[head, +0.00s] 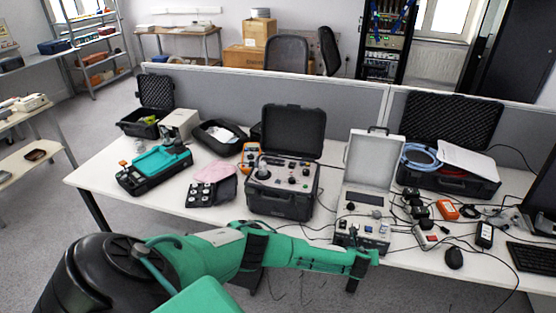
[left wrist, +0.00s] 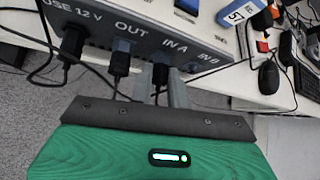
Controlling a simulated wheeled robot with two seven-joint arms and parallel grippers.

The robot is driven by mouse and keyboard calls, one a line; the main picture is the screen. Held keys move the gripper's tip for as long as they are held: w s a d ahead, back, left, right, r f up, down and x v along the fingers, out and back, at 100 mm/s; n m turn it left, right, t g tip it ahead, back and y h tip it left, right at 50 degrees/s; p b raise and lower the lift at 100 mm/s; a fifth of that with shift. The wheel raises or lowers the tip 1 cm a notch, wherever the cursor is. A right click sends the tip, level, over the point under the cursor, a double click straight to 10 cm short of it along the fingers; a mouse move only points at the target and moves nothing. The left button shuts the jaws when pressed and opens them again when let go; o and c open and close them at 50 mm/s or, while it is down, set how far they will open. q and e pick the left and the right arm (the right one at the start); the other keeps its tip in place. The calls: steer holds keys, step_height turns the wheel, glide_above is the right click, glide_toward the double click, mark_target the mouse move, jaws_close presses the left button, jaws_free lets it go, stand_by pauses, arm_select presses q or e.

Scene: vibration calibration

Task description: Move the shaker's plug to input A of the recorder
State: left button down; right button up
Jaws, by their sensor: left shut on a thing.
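The recorder (head: 364,203) is a grey case with its lid open, near the front edge of the table. In the left wrist view its front panel (left wrist: 213,52) carries the labels OUT, IN A and IN B. My left gripper (left wrist: 160,82) is shut on a black plug (left wrist: 160,73) right below the IN A label. The plug is at the IN A socket; its depth there is hidden. In the head view my left gripper (head: 366,258) is low in front of the recorder. The shaker (head: 284,190) appears to be the open black case left of the recorder. My right gripper is out of view.
Other black plugs sit at the 12 V (left wrist: 72,42) and OUT (left wrist: 120,62) sockets, close left of my fingers. Black cables hang below the panel. A mouse (head: 453,258) and small boxes lie right of the recorder. A black case (head: 450,178) stands behind them.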

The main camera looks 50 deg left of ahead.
arm_select(q)
steer(key=shift+d+m+g+y+p, duration=0.1)
steer(key=shift+m+g+y+p, duration=0.3)
steer(key=shift+y+p, duration=0.15)
stand_by(0.4)
steer(key=shift+w+d+m+g+y, duration=0.1)
steer(key=shift+m+g+y, duration=0.35)
steer(key=shift+y, duration=0.2)
steer(key=shift+w+d+m+g+y, duration=0.1)
steer(key=shift+m+g+y, duration=0.3)
steer(key=shift+y, duration=0.2)
steer(key=shift+d+f+m+g+y+b, duration=0.15)
steer(key=shift+m+g+y+b, duration=0.25)
steer(key=shift+y+b, duration=0.35)
steer(key=shift+d+r+m+g+y+b, duration=0.15)
steer(key=shift+m+y+b, duration=0.3)
steer(key=shift+y+b, duration=0.25)
steer(key=shift+a+f, duration=0.1)
